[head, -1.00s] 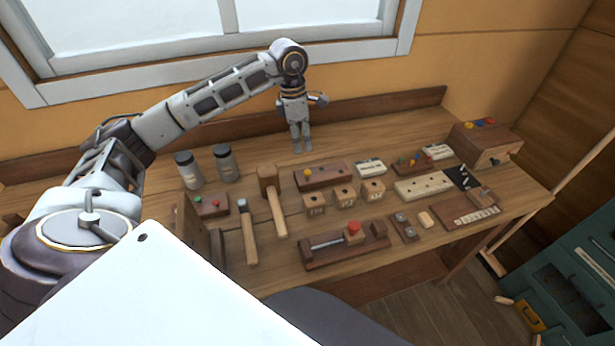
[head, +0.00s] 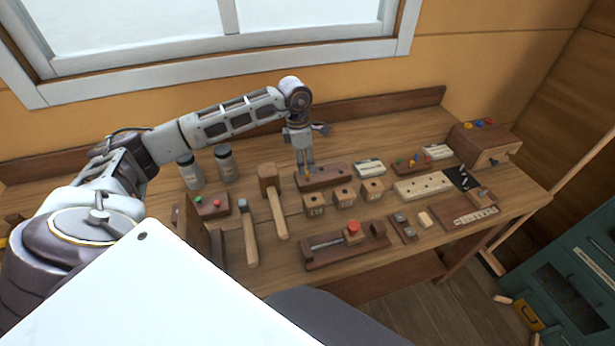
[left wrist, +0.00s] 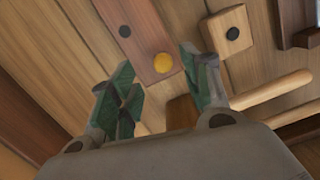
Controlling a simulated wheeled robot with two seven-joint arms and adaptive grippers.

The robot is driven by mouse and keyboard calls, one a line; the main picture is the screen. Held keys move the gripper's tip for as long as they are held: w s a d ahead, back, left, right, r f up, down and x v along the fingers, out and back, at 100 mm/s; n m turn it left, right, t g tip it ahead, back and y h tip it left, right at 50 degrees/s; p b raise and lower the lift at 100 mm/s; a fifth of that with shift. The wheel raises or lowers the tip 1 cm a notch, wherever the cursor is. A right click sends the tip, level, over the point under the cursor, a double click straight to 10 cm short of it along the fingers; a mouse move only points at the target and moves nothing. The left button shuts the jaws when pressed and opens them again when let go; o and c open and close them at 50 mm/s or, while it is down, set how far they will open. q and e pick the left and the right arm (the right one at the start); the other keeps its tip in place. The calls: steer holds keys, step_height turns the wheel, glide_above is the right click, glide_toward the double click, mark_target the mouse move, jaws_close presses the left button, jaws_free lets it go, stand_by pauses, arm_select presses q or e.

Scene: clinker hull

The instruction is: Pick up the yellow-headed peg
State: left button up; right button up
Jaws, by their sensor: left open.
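The yellow-headed peg (left wrist: 162,63) shows in the left wrist view as a round yellow head seated in a dark red-brown wooden block (left wrist: 140,42). An empty-looking dark hole lies farther along that block. My left gripper (left wrist: 156,60) is open, and the peg head shows between its two green-padded fingertips, apart from both. In the head view my left gripper (head: 305,173) points down over the left end of the block (head: 335,176) and hides the peg there. My right gripper is not in view.
Small wooden blocks with dark holes (head: 314,204) stand just in front of the block. A mallet (head: 272,200) lies to the left. A rack with coloured pegs (head: 410,165) and a pale holed board (head: 422,186) are to the right. Two grey jars (head: 226,164) stand behind left.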

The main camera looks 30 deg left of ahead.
mark_target(307, 172)
arm_select(q)
steer(key=shift+f, duration=0.1)
steer(key=shift+d+f+p, duration=0.15)
steer(key=shift+f+p, duration=0.15)
steer(key=shift+f, duration=0.6)
steer(key=shift+d+f+p, duration=0.15)
steer(key=shift+f+p, duration=0.15)
steer(key=shift+f, duration=1.3)
steer(key=c, duration=0.8)
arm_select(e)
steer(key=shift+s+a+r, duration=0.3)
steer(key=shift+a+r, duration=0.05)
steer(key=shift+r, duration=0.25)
arm_select(q)
steer(key=shift+c, duration=0.2)
